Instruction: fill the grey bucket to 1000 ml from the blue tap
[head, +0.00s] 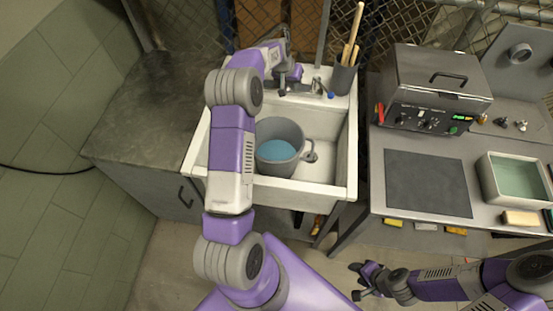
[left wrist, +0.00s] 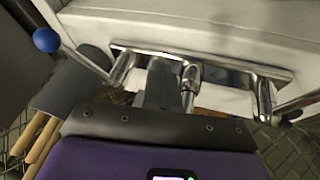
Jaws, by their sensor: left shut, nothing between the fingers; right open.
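The grey bucket (head: 291,131) stands upright in the white sink (head: 342,150), with blue water (head: 277,150) inside; I cannot read its level. My left forearm passes along its left side. The blue tap knob (head: 331,95) is at the right of the faucet; it also shows at the left of the left wrist view (left wrist: 46,40) on a metal lever. My left gripper (head: 296,73) is shut and empty over the faucet, left of the blue knob, close to the spout (left wrist: 190,78). My right gripper (head: 359,281) is open and empty, low in front of the bench.
A grey holder with wooden-handled tools (head: 343,78) stands at the sink's back right corner. A bench on the right carries a metal heater box (head: 437,75), a dark mat (head: 428,183) and a water tray (head: 515,180). A dark countertop (head: 150,110) lies left.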

